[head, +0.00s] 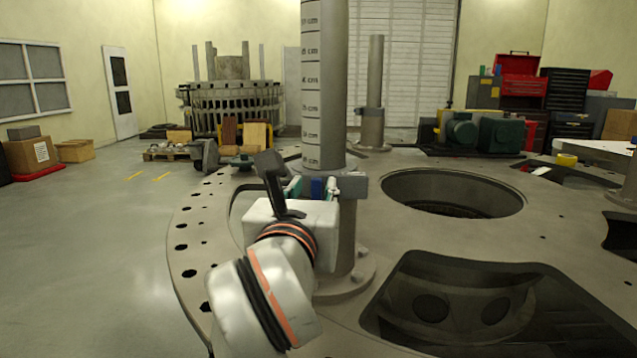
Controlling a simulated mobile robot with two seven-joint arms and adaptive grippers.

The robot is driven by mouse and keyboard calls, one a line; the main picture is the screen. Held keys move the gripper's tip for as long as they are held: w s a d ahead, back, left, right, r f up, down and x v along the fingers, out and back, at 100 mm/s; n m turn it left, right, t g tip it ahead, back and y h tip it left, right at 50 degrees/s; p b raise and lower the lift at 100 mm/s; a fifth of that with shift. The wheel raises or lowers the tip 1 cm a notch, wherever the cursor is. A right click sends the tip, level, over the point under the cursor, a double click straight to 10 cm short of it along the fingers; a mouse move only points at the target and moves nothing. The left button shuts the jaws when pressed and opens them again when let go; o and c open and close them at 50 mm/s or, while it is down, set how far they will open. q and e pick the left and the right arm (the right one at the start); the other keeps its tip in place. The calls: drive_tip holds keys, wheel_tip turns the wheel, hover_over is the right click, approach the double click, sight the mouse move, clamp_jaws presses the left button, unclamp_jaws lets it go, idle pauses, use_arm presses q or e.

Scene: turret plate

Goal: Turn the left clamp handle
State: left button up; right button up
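A tall grey post (324,90) with centimetre marks rises from the turret plate (215,235). A grey clamp block (352,187) sits around its lower part. A small blue piece (317,187), which looks like part of the clamp handle, shows at the clamp's front left. My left gripper (312,188) is at the clamp, behind its white wrist. Its two teal-edged fingers appear on either side of the blue piece and apart. A gap shows on the left of the blue piece; contact on the right cannot be told. The wrist hides the lower clamp. My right gripper is not in view.
A second post (374,95) stands farther back on the plate. A round hole (453,193) and a large dark opening (455,305) lie to the right. A green motor (480,132) and red tool chests (518,75) stand behind.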

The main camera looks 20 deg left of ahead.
sight(316, 181)
use_arm(q)
drive_tip(key=x, duration=0.2)
drive_tip(key=b+x, duration=0.1)
drive_tip(key=x, duration=0.1)
drive_tip(key=shift+w+f, duration=0.1)
drive_tip(key=shift+f, duration=0.2)
drive_tip(key=shift+w+a+r, duration=0.2)
drive_tip(key=shift+w, duration=0.35)
clamp_jaws()
